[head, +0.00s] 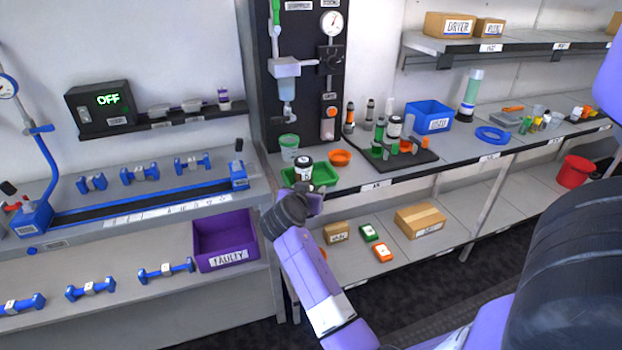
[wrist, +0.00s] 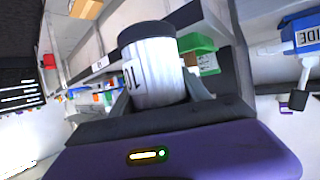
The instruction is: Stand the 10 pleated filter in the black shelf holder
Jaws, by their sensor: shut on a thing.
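The pleated filter (wrist: 152,75) is white and ribbed with a dark cap, and its printed 10 appears turned over in the wrist view. My gripper (wrist: 165,100) is shut on it, a dark finger at each side. In the head view the filter (head: 304,166) stands up above my gripper (head: 302,192), in front of the green tray (head: 327,175). A black holder (head: 426,157) lies on the shelf to the right, with several upright cylinders on it, among them green ones and a white one with a dark cap. The filter is apart from this holder.
An orange cup (head: 340,157) and a pale green-lidded tub (head: 289,146) stand near the tray. A blue bin (head: 428,116) is behind the holder. The black panel (head: 298,80) with a gauge rises behind the tray. A purple FAULTY bin (head: 224,238) is at left.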

